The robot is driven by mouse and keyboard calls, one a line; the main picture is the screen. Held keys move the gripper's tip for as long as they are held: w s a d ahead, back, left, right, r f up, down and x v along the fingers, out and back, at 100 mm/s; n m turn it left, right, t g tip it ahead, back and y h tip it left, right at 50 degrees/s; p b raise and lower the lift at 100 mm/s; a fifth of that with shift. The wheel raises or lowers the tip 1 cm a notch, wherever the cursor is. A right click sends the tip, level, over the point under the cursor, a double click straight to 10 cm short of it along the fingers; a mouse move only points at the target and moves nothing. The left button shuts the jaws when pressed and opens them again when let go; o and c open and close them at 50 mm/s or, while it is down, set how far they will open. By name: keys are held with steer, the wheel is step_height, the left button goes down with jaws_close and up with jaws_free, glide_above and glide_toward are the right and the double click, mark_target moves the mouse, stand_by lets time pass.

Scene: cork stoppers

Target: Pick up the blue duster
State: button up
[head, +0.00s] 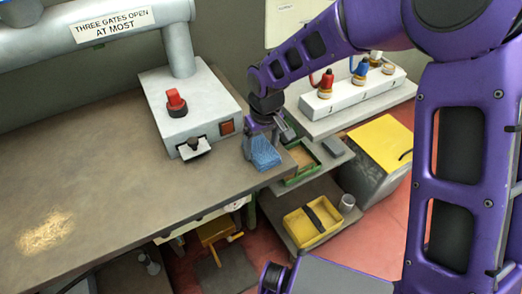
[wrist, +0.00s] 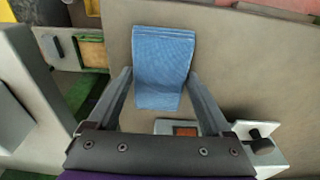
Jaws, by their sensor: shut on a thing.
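The blue duster (head: 265,153) is a folded, ribbed cloth block at the right end of the brown workbench. My gripper (head: 258,143) reaches down to it from above. In the wrist view the duster (wrist: 163,62) lies between my two fingers, and my gripper (wrist: 160,100) is shut on its sides. The duster appears at or just over the bench top; I cannot tell whether it touches it. Part of its upper end is hidden by my gripper in the head view.
A grey machine box (head: 190,108) with a red knob stands left of my gripper. A green-edged tray (head: 300,163) is just right of the bench end. A white rack (head: 350,92) with coloured plugs stands behind. The bench (head: 110,190) is mostly clear, with crumbs at left.

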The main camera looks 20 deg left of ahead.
mark_target(261, 148)
step_height(261, 148, up, 10)
steer(key=p, duration=0.1)
steer(key=shift+p, duration=0.3)
